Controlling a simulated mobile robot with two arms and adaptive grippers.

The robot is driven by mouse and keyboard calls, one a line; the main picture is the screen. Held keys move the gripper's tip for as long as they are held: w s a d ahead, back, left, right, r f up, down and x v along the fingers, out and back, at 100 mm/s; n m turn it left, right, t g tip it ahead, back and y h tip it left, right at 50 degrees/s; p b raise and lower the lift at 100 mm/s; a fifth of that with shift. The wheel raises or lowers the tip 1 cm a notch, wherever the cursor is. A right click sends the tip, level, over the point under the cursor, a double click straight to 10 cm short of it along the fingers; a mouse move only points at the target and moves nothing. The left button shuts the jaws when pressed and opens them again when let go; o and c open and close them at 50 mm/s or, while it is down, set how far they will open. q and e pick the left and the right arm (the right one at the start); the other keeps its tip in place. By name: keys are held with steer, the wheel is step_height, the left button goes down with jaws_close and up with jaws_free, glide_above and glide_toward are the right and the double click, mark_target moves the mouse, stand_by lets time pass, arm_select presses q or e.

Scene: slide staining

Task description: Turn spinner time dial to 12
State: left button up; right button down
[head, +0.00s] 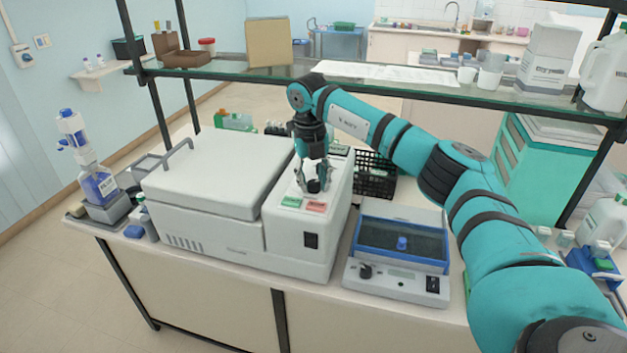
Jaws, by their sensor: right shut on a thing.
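The spinner (210,175) is a white box-shaped machine with a closed lid and a handle on its left, standing on the bench. Its control panel on the right side carries a green label (292,202), a red label (316,207) and a dark switch (311,240) on the front. A black dial (314,186) sits on the panel top, behind the labels. My right gripper (313,184) points down over the panel, shut on this dial. The fingers partly hide the dial, and its pointer and scale cannot be read. My left gripper is not in view.
A smaller device with a blue-rimmed tray (402,241) stands right of the spinner. A black rack (375,174) is behind it. A glass shelf (400,84) with boxes and jugs runs above the bench. A blue bottle dispenser (97,183) stands at the left end.

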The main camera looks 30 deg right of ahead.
mark_target(310, 183)
steer(key=shift+r+m, duration=0.15)
steer(key=shift+m, duration=0.45)
steer(key=c, duration=0.9)
jaws_free()
steer(key=shift+c, duration=0.2)
step_height(310, 183, up, 12)
steer(key=shift+w+a, duration=0.15)
steer(key=shift+a, duration=0.15)
